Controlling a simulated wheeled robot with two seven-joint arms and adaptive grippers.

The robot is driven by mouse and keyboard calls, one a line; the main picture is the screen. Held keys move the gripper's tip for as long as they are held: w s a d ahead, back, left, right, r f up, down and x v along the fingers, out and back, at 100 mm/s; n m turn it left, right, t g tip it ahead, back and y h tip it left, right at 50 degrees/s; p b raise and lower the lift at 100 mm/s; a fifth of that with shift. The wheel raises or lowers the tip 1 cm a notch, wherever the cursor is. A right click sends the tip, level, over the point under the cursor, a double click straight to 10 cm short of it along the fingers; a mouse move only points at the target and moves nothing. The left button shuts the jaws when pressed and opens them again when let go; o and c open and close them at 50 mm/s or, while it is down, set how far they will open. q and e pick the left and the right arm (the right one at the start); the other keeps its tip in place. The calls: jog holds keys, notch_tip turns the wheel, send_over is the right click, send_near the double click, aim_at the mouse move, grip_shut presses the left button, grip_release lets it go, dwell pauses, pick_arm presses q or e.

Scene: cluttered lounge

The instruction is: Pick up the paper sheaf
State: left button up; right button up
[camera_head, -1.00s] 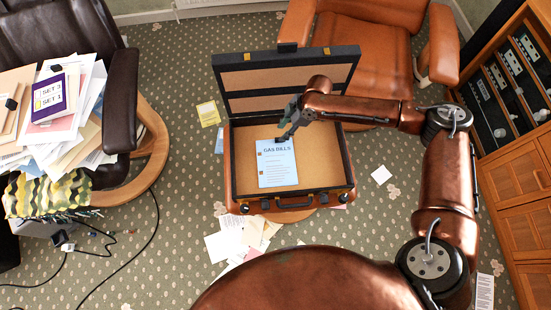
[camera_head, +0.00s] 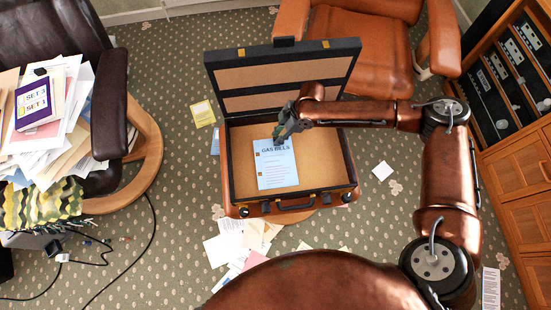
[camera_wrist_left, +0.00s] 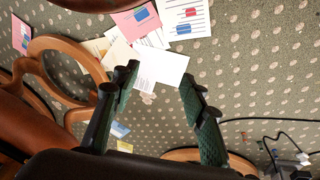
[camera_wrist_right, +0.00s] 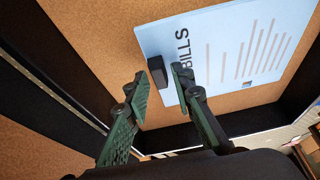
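The paper sheaf (camera_head: 276,172), light blue and titled "GAS BILLS", lies flat in the open briefcase (camera_head: 325,195). My right gripper (camera_head: 279,139) is over its top edge and hides part of it. In the right wrist view the sheaf (camera_wrist_right: 225,50) lies beyond the fingertips, with a small black block (camera_wrist_right: 157,72) at its edge. The right fingers (camera_wrist_right: 162,86) are apart on either side of this block; I cannot tell whether they touch it. My left gripper (camera_wrist_left: 158,85) is open and empty above the floor in the left wrist view and is not seen in the head view.
The briefcase lid (camera_head: 283,78) stands up behind the sheaf, and the case rests on an orange footstool (camera_head: 226,190). Loose papers (camera_head: 238,243) lie on the carpet in front. A dark chair (camera_head: 108,120) with a paper pile is at left, a wooden cabinet (camera_head: 520,175) at right.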

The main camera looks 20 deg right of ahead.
grip_shut()
dwell(0.3)
